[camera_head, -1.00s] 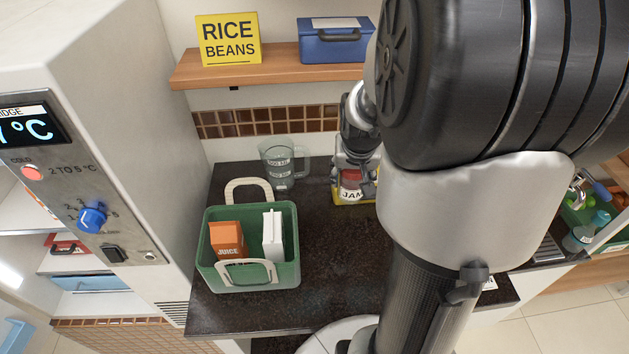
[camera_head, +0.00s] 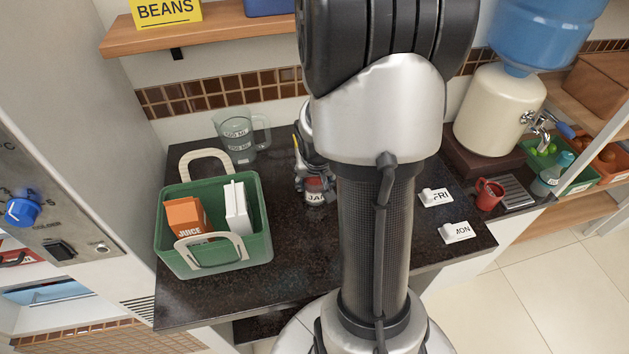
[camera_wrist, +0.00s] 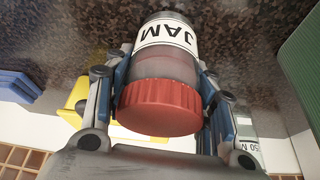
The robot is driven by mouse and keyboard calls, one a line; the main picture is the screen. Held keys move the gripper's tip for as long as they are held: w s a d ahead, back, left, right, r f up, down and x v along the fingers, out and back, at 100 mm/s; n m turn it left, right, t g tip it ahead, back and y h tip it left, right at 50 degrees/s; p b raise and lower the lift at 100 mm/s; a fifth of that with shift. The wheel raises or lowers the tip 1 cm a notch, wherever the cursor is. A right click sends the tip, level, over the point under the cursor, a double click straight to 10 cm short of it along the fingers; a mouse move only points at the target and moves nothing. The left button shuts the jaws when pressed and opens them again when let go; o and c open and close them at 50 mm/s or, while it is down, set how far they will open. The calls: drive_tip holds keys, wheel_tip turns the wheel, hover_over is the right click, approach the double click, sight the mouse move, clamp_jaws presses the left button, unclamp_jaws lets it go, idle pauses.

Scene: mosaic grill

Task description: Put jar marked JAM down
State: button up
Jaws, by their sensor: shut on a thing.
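The JAM jar (camera_wrist: 163,65) has a red lid and a white label, upside down in the wrist view. My gripper (camera_wrist: 160,105) is shut on it, one finger on each side. In the head view the jar (camera_head: 316,192) shows below my gripper (camera_head: 315,180), over the dark counter (camera_head: 290,250), left of my arm. Its base points toward the counter; I cannot tell if it touches.
A green basket (camera_head: 260,245) with a juice carton (camera_head: 185,217) and a white carton (camera_head: 237,207) stands left. A measuring jug (camera_head: 236,138) is behind it. A yellow object (camera_wrist: 75,103) is partly hidden behind my gripper.

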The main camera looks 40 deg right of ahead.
drive_tip(key=shift+f, duration=0.15)
drive_tip(key=o, duration=1.3)
